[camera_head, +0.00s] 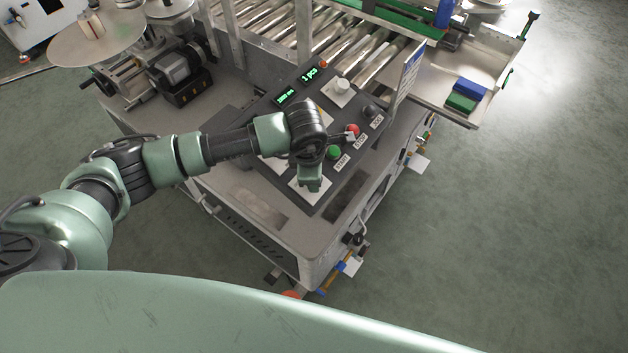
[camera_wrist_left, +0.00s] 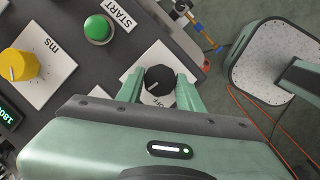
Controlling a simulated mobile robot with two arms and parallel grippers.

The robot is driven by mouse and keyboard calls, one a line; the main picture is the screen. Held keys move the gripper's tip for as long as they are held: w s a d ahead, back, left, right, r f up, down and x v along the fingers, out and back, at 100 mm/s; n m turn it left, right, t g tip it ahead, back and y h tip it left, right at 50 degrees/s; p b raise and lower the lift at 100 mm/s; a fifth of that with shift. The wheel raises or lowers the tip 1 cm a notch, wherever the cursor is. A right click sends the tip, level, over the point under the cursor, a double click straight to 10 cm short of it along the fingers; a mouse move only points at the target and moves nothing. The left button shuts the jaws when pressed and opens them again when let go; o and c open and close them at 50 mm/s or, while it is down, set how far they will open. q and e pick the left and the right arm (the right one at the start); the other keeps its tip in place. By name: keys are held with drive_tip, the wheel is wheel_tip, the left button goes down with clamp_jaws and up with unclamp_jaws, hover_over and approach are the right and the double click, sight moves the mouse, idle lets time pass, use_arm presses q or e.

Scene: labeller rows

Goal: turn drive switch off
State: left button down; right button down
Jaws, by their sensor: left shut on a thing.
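The drive switch (camera_wrist_left: 159,80) is a black rotary knob on a white plate with partly hidden lettering that includes "OFF". In the left wrist view my left gripper (camera_wrist_left: 158,88) has its two green fingers on either side of the knob, shut on it. In the head view my left gripper (camera_head: 311,184) reaches down to the near end of the dark control panel (camera_head: 262,115), and the knob is hidden beneath it. Which way the knob points is hard to tell. My right gripper is not in view.
A green START button (camera_head: 333,152) and a red STOP button (camera_head: 352,131) sit close by on the panel. A yellow knob (camera_wrist_left: 24,65) stands on a white plate in the wrist view. A roller conveyor (camera_head: 375,62) lies behind. Open floor is at the right.

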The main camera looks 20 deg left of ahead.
use_arm(q)
drive_tip(key=n+t+b, duration=0.1)
drive_tip(key=n+b, duration=0.1)
drive_tip(key=b, duration=0.1)
drive_tip(key=n+y+b, duration=0.1)
drive_tip(key=n+b, duration=0.2)
drive_tip(key=b, duration=0.1)
drive_tip(key=n+t+b, duration=0.1)
drive_tip(key=n+b, duration=0.2)
drive_tip(key=b, duration=0.1)
drive_tip(key=shift+s+d+f+t+y, duration=0.15)
drive_tip(key=shift+f+t+y, duration=0.15)
drive_tip(key=shift+y, duration=0.1)
drive_tip(key=shift+r+n+y+b, duration=0.25)
drive_tip(key=shift+n+y+b, duration=0.05)
drive_tip(key=shift+n+b, duration=0.95)
drive_tip(key=c, duration=0.9)
unclamp_jaws()
